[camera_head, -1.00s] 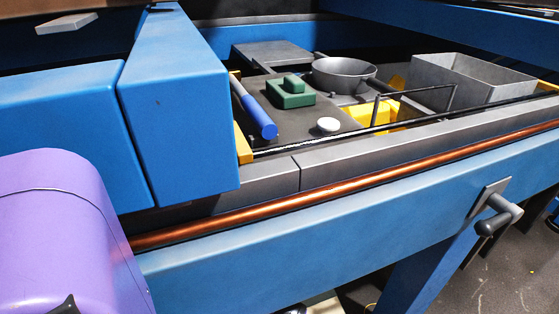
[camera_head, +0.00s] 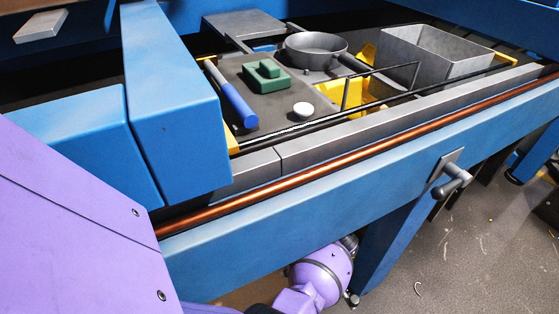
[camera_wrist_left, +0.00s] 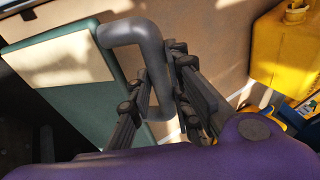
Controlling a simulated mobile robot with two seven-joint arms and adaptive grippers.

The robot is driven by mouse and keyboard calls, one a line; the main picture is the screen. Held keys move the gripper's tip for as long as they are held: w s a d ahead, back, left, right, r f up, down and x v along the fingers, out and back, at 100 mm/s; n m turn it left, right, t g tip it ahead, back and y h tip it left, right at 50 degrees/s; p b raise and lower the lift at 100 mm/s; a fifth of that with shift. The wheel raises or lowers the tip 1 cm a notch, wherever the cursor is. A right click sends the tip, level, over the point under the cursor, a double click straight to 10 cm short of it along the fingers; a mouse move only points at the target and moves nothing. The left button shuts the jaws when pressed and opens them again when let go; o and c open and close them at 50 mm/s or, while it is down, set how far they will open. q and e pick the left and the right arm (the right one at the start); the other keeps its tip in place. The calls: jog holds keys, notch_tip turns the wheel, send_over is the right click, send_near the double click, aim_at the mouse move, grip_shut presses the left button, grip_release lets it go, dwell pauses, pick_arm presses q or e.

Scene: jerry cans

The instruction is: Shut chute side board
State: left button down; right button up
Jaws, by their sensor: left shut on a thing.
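In the left wrist view, a thick grey bent handle (camera_wrist_left: 133,29) stands out from a flat green board (camera_wrist_left: 75,110) with a pale sunlit patch. My left gripper (camera_wrist_left: 161,68) is shut on this handle, with its dark fingers on both sides of the bar. In the head view, my purple left wrist (camera_head: 322,272) shows below the long blue beam (camera_head: 330,195). The fingertips, the held handle and the green board are hidden there. I cannot tell from the head view how far the board stands open. My right gripper is not in view.
A copper-coloured rail (camera_head: 330,163) runs along the beam, and a grey lever (camera_head: 455,180) juts out from it. Behind lie a grey pan (camera_head: 315,47), a grey bin (camera_head: 436,52) and a green block (camera_head: 267,77). A yellow container (camera_wrist_left: 283,50) stands right of my left gripper.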

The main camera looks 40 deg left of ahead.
pick_arm(q)
jog(key=shift+w+d+r+g+b, duration=0.3)
jog(key=shift+w+d+r+g, duration=0.2)
jog(key=shift+w+r+g, duration=0.15)
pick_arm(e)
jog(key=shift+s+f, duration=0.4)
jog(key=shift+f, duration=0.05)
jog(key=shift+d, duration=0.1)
pick_arm(q)
jog(key=c, duration=1.6)
grip_release()
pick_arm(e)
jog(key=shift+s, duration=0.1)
